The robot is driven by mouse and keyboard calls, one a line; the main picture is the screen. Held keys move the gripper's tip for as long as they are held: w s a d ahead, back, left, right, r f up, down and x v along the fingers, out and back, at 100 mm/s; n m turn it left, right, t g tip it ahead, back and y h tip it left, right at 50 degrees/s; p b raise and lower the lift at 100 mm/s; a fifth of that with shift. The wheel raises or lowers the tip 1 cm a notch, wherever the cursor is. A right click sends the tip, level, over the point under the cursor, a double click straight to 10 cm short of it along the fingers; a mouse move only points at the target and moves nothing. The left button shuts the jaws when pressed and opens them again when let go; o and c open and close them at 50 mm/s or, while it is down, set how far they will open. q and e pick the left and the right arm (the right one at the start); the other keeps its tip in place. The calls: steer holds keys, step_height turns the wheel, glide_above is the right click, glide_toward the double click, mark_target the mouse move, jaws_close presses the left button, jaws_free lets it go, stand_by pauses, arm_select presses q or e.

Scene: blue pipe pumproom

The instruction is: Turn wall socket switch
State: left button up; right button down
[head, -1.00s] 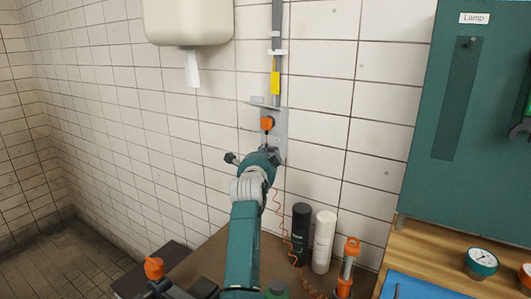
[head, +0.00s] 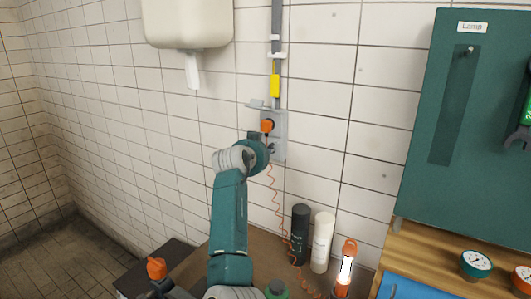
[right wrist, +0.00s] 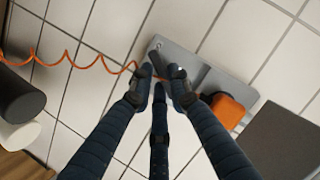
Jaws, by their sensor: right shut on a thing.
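The wall socket is a grey plate (head: 281,137) on the tiled wall, with an orange plug (head: 267,126) in its upper part. The plate (right wrist: 204,72) and the plug (right wrist: 228,110) also show in the right wrist view. A small dark switch (head: 272,148) sits below the plug. My right gripper (right wrist: 162,80) has its dark fingers closed in around the switch at the plate, and they largely hide it. My left gripper is not in view.
A coiled orange cord (head: 275,195) hangs below the socket. A black bottle (head: 299,232), a white bottle (head: 322,240) and a lit orange lamp (head: 346,272) stand on the table. A teal board (head: 425,175) is at right. A white dispenser (head: 188,22) hangs above.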

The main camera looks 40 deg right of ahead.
steer(key=shift+d+r+n+g, duration=0.1)
steer(key=shift+r+n+g, duration=0.2)
steer(key=shift+r, duration=0.1)
stand_by(0.3)
steer(key=c, duration=1.9)
jaws_free()
steer(key=shift+d+f, duration=0.15)
steer(key=shift+f, duration=0.05)
steer(key=v, duration=1.2)
